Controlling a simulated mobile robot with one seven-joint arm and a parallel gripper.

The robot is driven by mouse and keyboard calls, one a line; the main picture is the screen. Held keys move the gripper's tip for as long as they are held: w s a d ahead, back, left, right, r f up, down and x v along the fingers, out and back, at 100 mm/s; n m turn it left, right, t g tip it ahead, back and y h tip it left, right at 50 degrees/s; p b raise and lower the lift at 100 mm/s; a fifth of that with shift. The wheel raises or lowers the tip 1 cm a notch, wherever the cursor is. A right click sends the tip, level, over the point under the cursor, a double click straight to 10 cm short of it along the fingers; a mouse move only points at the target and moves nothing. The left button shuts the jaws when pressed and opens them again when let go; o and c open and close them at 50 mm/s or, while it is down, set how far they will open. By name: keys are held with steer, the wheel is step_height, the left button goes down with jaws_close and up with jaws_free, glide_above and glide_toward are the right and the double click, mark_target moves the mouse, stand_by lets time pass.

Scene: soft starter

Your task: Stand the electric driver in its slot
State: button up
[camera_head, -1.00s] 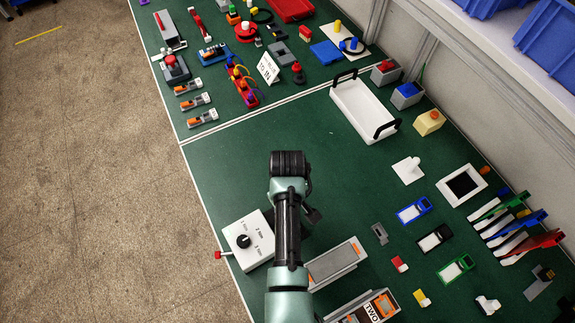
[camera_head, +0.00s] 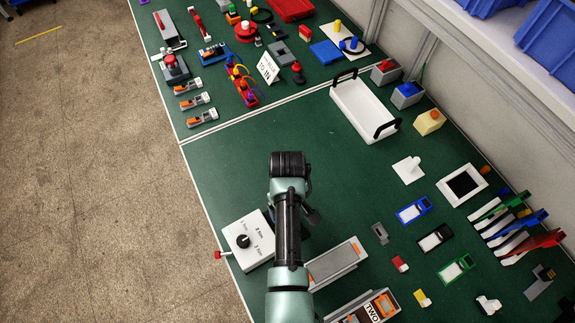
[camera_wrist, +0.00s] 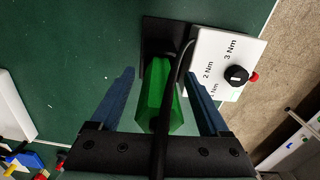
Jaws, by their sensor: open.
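The electric driver, seen as a green body (camera_wrist: 155,97), stands out between my gripper's fingers in the wrist view. My gripper (camera_wrist: 161,76) is open, with one blue finger on each side of the driver and visible gaps to both. A black plate-like part (camera_wrist: 153,31) lies beyond the driver's far end; I cannot tell whether it is the slot or how the driver meets it. A black cable (camera_wrist: 163,120) runs over the driver and gripper. In the head view my arm hides the gripper and driver.
A white torque box (camera_head: 255,250) with a black knob stands beside the black part, near the table's left edge. Grey trays (camera_head: 337,262) lie to the right of my arm. A white handled tray (camera_head: 362,108) stands farther back. The green table ahead of my arm is clear.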

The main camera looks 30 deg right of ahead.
step_height(320, 180, up, 13)
steer(key=shift+r+b, duration=0.1)
steer(key=shift+b, duration=0.7)
